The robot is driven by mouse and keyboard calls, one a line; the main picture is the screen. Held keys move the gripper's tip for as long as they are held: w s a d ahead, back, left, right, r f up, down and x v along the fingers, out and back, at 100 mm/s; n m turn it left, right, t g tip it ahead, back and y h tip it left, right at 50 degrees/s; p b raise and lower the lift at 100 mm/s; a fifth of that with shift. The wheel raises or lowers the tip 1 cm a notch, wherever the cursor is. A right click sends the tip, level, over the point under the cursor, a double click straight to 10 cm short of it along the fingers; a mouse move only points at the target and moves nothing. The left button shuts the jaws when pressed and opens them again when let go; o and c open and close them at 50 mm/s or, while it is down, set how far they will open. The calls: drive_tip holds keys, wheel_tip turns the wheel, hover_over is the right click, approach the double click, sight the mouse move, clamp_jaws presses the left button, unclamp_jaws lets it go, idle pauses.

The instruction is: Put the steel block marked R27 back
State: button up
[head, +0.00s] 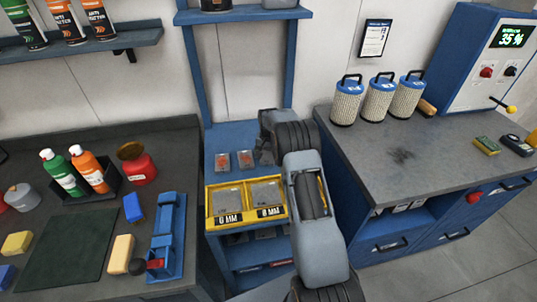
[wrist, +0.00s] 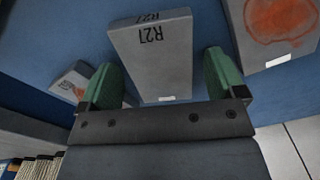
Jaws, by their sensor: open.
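The grey steel block marked R27 (wrist: 150,58) is in the middle of the wrist view, on a blue surface. A small white label shows on its near edge. My gripper (wrist: 166,80) is open, with one green fingertip on either side of the block's near end; I cannot tell whether either touches it. In the head view my arm covers the gripper's fingers, and I cannot make out R27 there. The gripper's body is over the back right of the blue rack (head: 228,135).
Grey blocks with orange-red marks lie right (wrist: 280,32) and left (wrist: 72,84) of R27 in the wrist view. Benches flank the rack; the right one holds several filters.

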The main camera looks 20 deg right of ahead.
sight(269, 155)
drive_tip(key=shift+r, duration=0.15)
drive_tip(key=s+a+r+n+t+b, duration=0.1)
drive_tip(key=s+a+r, duration=0.1)
drive_tip(key=r, duration=0.7)
drive_tip(key=s+a+r, duration=0.2)
drive_tip(key=s+r, duration=0.1)
drive_tip(key=r, duration=0.6)
drive_tip(key=s+a+r+n+t, duration=0.1)
drive_tip(key=s+a+r+n, duration=0.15)
drive_tip(key=s, duration=0.55)
drive_tip(key=s+a+r+n+t, duration=0.1)
drive_tip(key=s+a+r, duration=0.25)
drive_tip(key=s, duration=0.35)
drive_tip(key=s+a+f+n+t, duration=0.1)
drive_tip(key=s+f, duration=0.3)
drive_tip(key=s, duration=0.8)
drive_tip(key=shift+s+a+n, duration=0.2)
drive_tip(key=shift+a+n, duration=0.45)
drive_tip(key=shift+a, duration=0.25)
drive_tip(key=shift+f, duration=0.1)
